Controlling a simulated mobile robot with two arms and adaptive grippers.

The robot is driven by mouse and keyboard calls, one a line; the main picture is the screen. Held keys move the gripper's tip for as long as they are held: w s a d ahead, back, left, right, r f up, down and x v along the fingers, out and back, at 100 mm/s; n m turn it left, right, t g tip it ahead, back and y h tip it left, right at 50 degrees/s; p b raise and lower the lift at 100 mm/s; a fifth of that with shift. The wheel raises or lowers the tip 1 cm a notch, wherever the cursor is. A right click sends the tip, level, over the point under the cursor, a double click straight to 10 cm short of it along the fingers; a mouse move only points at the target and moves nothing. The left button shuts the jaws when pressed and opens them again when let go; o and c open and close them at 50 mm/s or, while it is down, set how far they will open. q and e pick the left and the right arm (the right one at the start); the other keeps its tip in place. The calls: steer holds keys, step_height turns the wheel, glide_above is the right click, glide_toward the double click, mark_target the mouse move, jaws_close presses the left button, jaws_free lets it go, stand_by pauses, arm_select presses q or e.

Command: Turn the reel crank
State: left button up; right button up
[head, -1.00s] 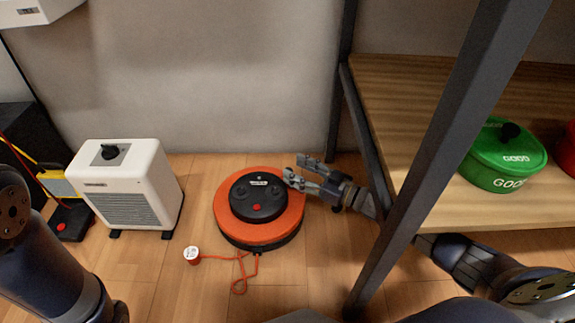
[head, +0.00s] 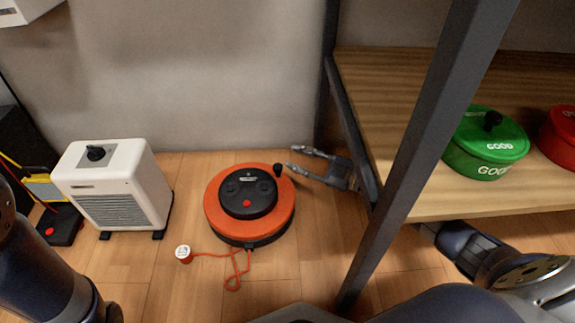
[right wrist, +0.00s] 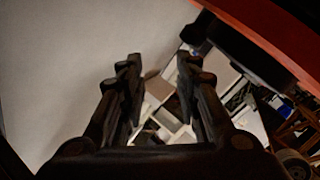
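The orange and black cable reel (head: 219,211) lies flat on the wood floor, with its cord and plug (head: 184,254) in front. Its crank knob (head: 278,170), small and black, stands up at the reel's right back rim. My right gripper (head: 297,158) is just right of the knob, open and apart from it, with its fingers pointing left. In the right wrist view my right gripper (right wrist: 158,75) has spread fingers with nothing held between them. The orange reel edge (right wrist: 285,30) shows there at the upper right. My left arm shows at the left edge, its gripper out of view.
A shelf post (head: 415,135) and wooden shelf (head: 375,75) stand close to my right arm. Green (head: 485,155) and red (head: 560,137) pots sit on the shelf. A white heater (head: 118,190) stands left of the reel. The wall is close behind.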

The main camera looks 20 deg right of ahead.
step_height(320, 180, up, 3)
steer(key=n+g+y, duration=0.1)
steer(key=n, duration=0.7)
steer(key=n+g+h, duration=0.2)
steer(key=n+g, duration=0.4)
steer(key=n, duration=1.9)
glide_toward(278, 166)
steer(key=x, duration=0.8)
steer(key=shift+w+a+f, duration=0.1)
steer(key=shift+a+f, duration=0.05)
steer(key=shift+a, duration=0.05)
steer(key=shift+g, duration=0.3)
jaws_close()
steer(key=shift+w, duration=0.1)
